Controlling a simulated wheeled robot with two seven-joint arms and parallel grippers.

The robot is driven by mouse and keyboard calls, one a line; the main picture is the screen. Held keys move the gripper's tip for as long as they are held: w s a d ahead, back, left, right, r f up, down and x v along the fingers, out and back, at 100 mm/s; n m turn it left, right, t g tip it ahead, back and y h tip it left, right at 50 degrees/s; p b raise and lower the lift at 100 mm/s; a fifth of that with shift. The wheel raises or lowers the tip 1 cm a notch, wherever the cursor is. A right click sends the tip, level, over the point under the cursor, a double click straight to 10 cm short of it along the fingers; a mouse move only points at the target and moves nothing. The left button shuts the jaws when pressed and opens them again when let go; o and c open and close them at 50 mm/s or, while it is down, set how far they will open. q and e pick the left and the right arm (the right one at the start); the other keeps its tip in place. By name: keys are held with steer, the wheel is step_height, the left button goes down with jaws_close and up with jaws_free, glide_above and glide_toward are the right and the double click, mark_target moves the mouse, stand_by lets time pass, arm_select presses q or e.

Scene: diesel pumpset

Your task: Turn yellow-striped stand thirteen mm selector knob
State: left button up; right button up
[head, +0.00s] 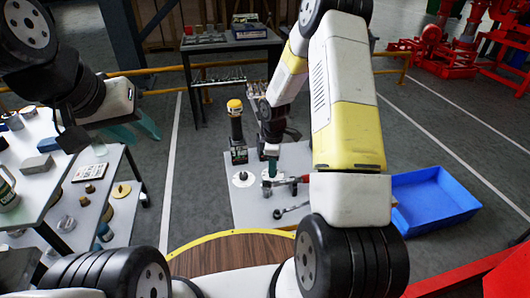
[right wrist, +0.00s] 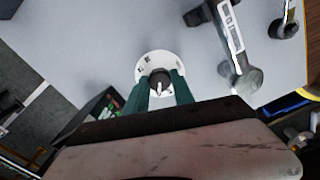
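In the right wrist view a round dark selector knob (right wrist: 159,80) with a white pointer sits on a white dial disc (right wrist: 143,66) with small dark marks. My right gripper (right wrist: 161,76) has one green finger on each side of the knob. The gap is about as wide as the knob, and I cannot tell whether the fingers touch it. In the head view the right gripper (head: 271,166) is low over the grey table. A black post with a yellow top (head: 235,107) stands behind it. My left gripper (head: 133,130) is open and empty, far left.
Metal lever-like tools (head: 290,209) lie close on the right side of the grey table (head: 245,211). A blue tray (head: 428,200) is further right. A shelf cart with parts (head: 38,164) stands left.

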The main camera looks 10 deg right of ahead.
jaws_close()
steer(key=shift+m, duration=0.3)
steer(key=m, duration=0.9)
steer(key=shift+m, duration=0.3)
steer(key=m, duration=0.5)
steer(key=shift+m, duration=2.8)
